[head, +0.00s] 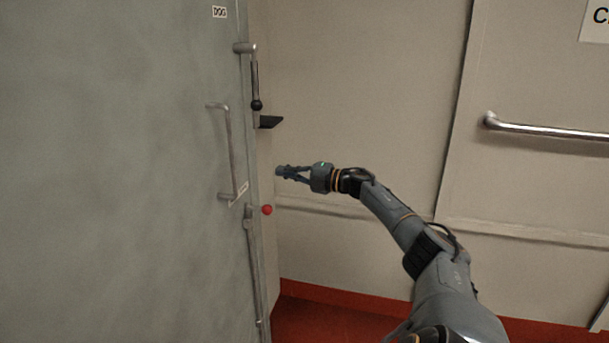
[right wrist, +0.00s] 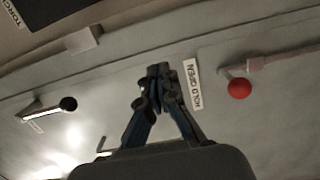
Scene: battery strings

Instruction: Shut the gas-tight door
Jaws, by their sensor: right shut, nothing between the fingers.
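The large grey door (head: 120,180) fills the left of the head view. Near its right edge are a dog lever with a black knob (head: 256,104), hanging down, and a vertical pull handle (head: 229,150). A red ball knob (head: 267,210) sits lower on the edge. My right gripper (head: 279,172) is shut and empty, just right of the door edge, apart from the handle in the picture. In the right wrist view its fingertips (right wrist: 159,70) show near the HOLD OPEN label (right wrist: 194,84), with the red knob (right wrist: 239,88) to the right. My left gripper is out of view.
A beige wall (head: 370,90) stands behind my right arm. A horizontal metal rail (head: 545,131) is fixed to it at the right. The red floor (head: 330,318) looks clear at the wall's foot.

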